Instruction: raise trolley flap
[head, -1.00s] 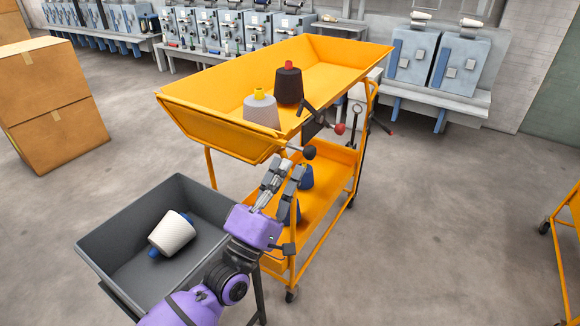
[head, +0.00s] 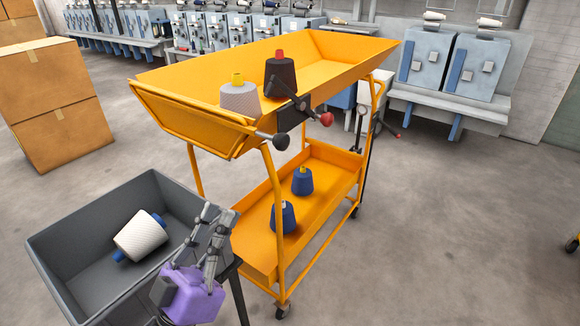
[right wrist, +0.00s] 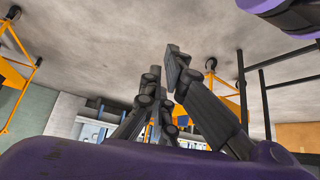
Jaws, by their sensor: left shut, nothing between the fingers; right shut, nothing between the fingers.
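The orange trolley (head: 345,72) has a sloping upper tray. Its flap (head: 190,122) is the end panel at the near left; it leans outward, and its top edge is about level with the tray rim. A lever with a black knob (head: 281,143) sticks out at the flap's right corner. A lever with a red knob (head: 326,119) sits on the tray's side. My right gripper (right wrist: 164,62) is shut and empty in the right wrist view, touching nothing visible.
A grey bin (head: 85,215) with a white cone (head: 141,236) stands at the left. A grey cone (head: 240,98) and a dark cone (head: 280,80) stand in the upper tray. Blue cones (head: 302,181) stand on the lower shelf. Boxes (head: 60,110) stand behind left.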

